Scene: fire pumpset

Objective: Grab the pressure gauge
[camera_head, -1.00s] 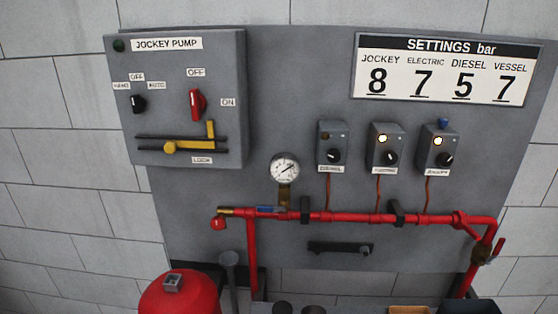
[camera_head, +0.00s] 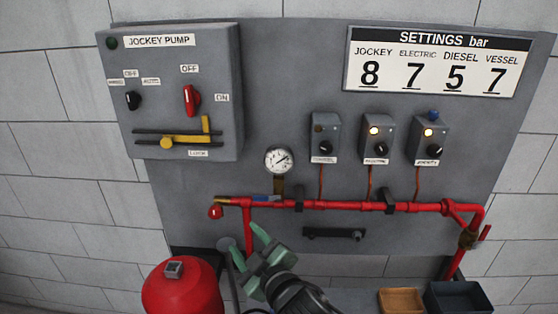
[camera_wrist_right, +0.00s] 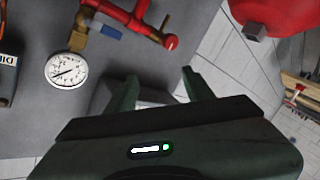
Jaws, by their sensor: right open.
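The pressure gauge (camera_head: 279,160) is a round white dial with a dark needle, upright on a brass stem above the red pipe. In the right wrist view the gauge (camera_wrist_right: 66,70) shows at the left, beside the open fingers and not between them. My right gripper (camera_head: 248,252) is open and empty, below the red pipe and below and left of the gauge. Its two green fingers also show in the right wrist view (camera_wrist_right: 162,88). My left gripper is not in view.
The red pipe (camera_head: 340,206) runs across the grey panel, with a blue-handled valve (camera_head: 265,198) under the gauge. A red vessel (camera_head: 183,288) stands at lower left. A wooden tray (camera_head: 401,301) and a dark bin (camera_head: 459,298) sit at lower right.

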